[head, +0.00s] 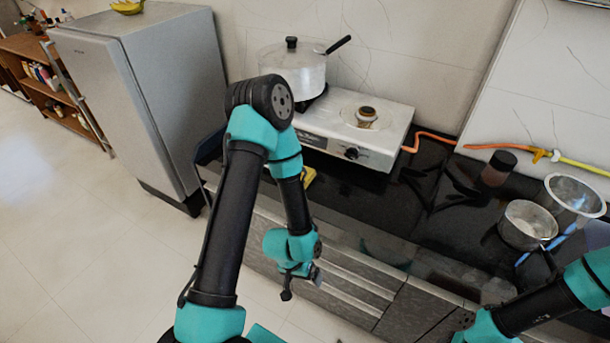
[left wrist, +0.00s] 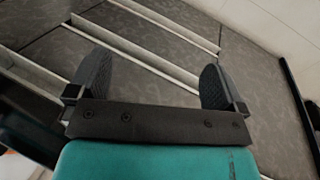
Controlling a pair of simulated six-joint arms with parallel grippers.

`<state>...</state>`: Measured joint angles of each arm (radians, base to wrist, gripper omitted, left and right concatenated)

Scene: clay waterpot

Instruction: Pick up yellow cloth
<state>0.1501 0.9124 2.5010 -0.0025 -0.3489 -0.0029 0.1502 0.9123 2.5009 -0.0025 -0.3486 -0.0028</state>
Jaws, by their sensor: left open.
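The yellow cloth (head: 309,178) shows as a small yellow patch on the dark counter, just in front of the stove's left end. My left arm hides most of it in the head view. My left gripper (head: 301,282) hangs in front of the counter's drawer fronts, below and apart from the cloth. In the left wrist view its two fingers (left wrist: 154,88) are wide apart with nothing between them, and the cloth does not show there. My right arm comes in at the lower right of the head view; its gripper is not visible.
A white stove (head: 375,143) with a lidded pot (head: 292,70) stands against the wall. An orange hose (head: 433,137) runs along the wall. A fridge (head: 150,90) stands left.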

